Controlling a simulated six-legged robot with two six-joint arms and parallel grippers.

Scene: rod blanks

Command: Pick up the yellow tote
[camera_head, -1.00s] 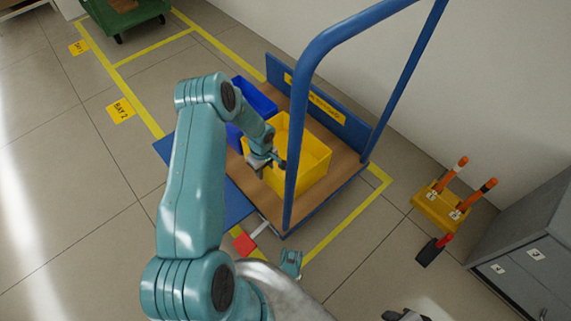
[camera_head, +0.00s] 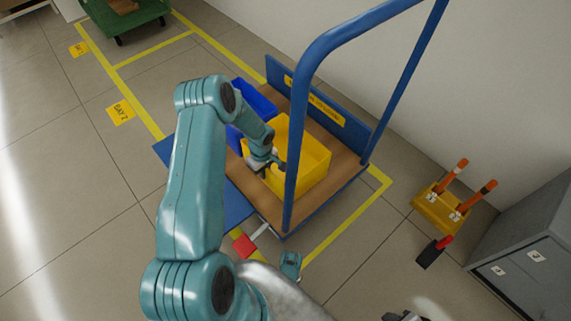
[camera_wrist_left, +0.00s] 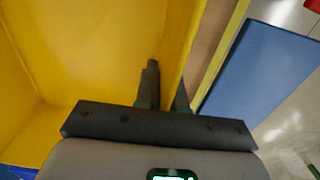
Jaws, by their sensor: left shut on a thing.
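The yellow tote (camera_head: 306,157) is an open box on the brown deck (camera_head: 258,192) of a blue platform cart. My left gripper (camera_head: 271,163) reaches down to the tote's near left wall. In the left wrist view the two dark fingers (camera_wrist_left: 165,88) straddle the yellow wall (camera_wrist_left: 179,50), one inside the tote and one outside. The gripper is shut on this wall. The tote looks level, and I cannot tell whether it is clear of the deck. A dark part at the bottom edge of the head view may be my right gripper (camera_head: 405,316); its jaws cannot be made out.
A blue tote (camera_head: 258,98) stands beside the yellow one on the cart. A yellow stand with orange-handled tools (camera_head: 436,212) and a grey cabinet (camera_head: 525,245) are at the right.

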